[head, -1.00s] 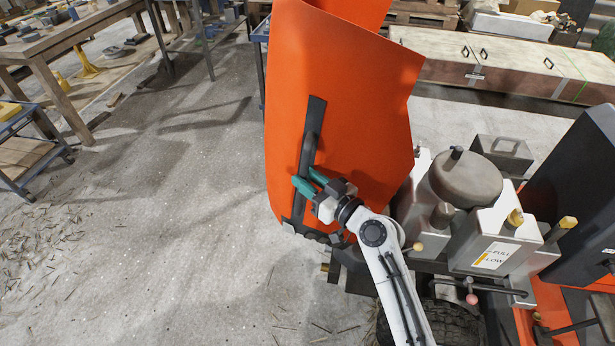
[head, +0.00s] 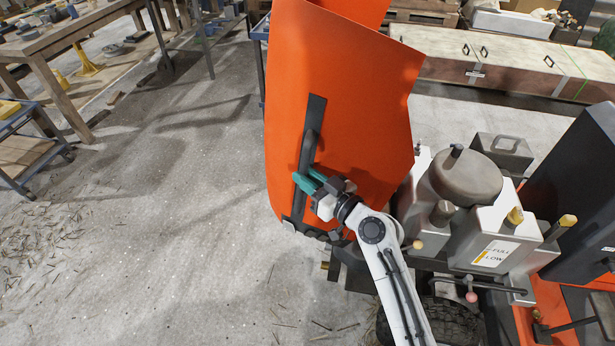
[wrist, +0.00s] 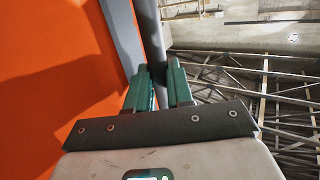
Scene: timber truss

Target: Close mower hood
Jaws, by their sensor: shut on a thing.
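The orange mower hood (head: 350,110) stands raised and open in the head view, left of the engine. A dark bar-shaped handle (head: 309,130) runs along a dark strip on its face. My gripper (head: 308,182), with green fingertips, is at the lower part of this handle. In the wrist view the fingers (wrist: 160,85) sit on either side of the grey handle bar (wrist: 152,35), with the orange hood panel (wrist: 50,80) at the left. The gripper is shut on the handle. The exposed engine (head: 470,200) shows beside the hood; the hood's lower edge meets dark hinge parts near my arm.
A wooden workbench (head: 60,45) and a blue-framed cart (head: 25,150) stand at the left. A long crate (head: 500,65) lies behind the mower. A dark upright panel (head: 575,190) rises right of the engine. The concrete floor left of the hood is mostly clear.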

